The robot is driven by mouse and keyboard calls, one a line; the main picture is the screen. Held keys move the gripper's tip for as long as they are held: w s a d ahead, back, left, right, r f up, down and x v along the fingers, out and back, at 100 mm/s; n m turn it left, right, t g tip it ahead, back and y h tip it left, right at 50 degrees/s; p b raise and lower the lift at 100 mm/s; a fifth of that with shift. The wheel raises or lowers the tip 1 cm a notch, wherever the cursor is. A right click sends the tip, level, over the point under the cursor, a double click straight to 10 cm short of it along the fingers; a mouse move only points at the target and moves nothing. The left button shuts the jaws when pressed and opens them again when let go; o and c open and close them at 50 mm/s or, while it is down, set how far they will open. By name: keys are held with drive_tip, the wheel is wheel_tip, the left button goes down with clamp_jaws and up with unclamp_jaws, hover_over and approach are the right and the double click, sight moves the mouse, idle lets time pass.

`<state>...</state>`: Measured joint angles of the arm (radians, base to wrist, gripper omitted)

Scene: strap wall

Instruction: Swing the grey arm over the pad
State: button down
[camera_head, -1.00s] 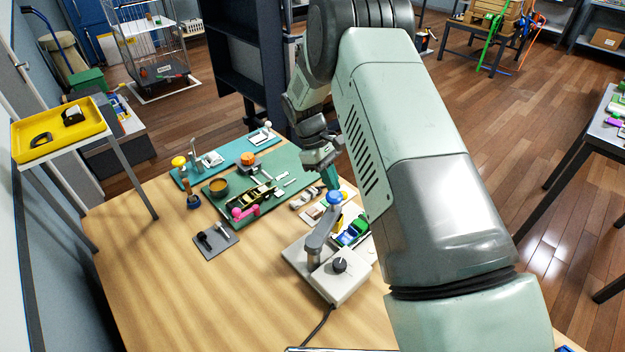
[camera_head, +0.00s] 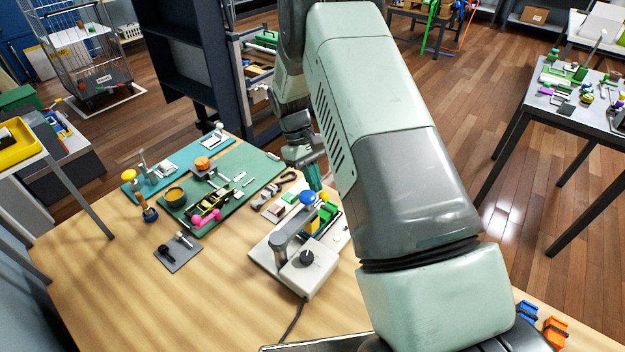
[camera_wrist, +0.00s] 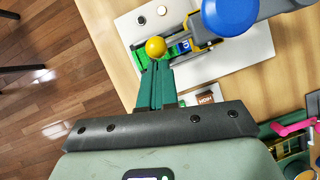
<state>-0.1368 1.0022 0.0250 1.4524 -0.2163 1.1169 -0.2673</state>
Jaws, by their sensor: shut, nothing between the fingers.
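The grey arm (camera_head: 289,226) belongs to a pale device with a black dial (camera_head: 306,258) on the wooden table. The arm ends in a blue ball knob (camera_head: 307,197); this knob also shows in the wrist view (camera_wrist: 228,12), at the top right. My gripper (camera_head: 316,186) points down just beyond the blue knob. In the wrist view my green fingers (camera_wrist: 155,70) are together and empty, pointing at a yellow ball (camera_wrist: 155,47). The blue knob is apart from the fingers, to their right. Green and yellow parts (camera_head: 326,213) sit beside the arm; I cannot tell which piece is the pad.
A green mat (camera_head: 240,165) with a pink piece (camera_head: 205,218), an orange knob and a round bowl lies to the left. A small grey plate (camera_head: 180,254) is nearer. The front left tabletop (camera_head: 150,310) is clear. A cable runs from the device.

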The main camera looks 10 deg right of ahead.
drive_tip(key=shift+s+d+f, duration=0.1)
drive_tip(key=shift+s+d, duration=0.1)
drive_tip(key=shift+d, duration=0.05)
drive_tip(key=w+a+r, duration=0.5)
drive_tip(key=w+r, duration=0.2)
drive_tip(key=r, duration=0.1)
drive_tip(key=s+d+r+m+t+y, duration=0.15)
drive_tip(key=s+r, duration=0.35)
drive_tip(key=r, duration=0.6)
drive_tip(key=s+d+r+m+t, duration=0.1)
drive_tip(key=s+d+r+t, duration=0.3)
drive_tip(key=r, duration=0.8)
drive_tip(key=s+d+r+m+t, duration=0.1)
drive_tip(key=s+t, duration=0.1)
drive_tip(key=s, duration=1)
drive_tip(key=s+d+r+m+t+y, duration=0.1)
drive_tip(key=s+r+m+t, duration=0.1)
drive_tip(key=s, duration=1.1)
drive_tip(key=shift+s+d, duration=0.2)
drive_tip(key=shift+s, duration=0.05)
